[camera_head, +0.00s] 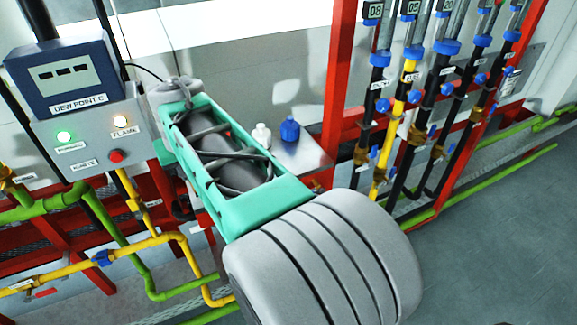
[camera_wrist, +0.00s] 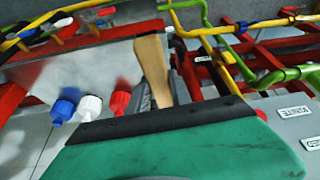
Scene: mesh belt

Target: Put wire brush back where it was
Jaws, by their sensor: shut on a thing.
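The wire brush shows as a pale wooden handle (camera_wrist: 151,62) in the wrist view, standing up from between the jaws of my gripper (camera_wrist: 163,92). My gripper is shut on it. The lower edge of the wrist view is filled by my own teal and black housing, which hides the lower part of the brush; I cannot make out bristles. The handle appears in front of a shiny metal shelf (camera_wrist: 98,70). In the head view my arm hides the brush and the jaws.
On the metal shelf (camera_head: 301,153) stand a white bottle (camera_head: 261,136) and a blue bottle (camera_head: 290,130). A red-capped bottle (camera_wrist: 120,100) shows close left of the handle in the wrist view. A control box (camera_head: 98,132), red frames and pipes crowd around. Grey floor (camera_head: 490,235) is open at right.

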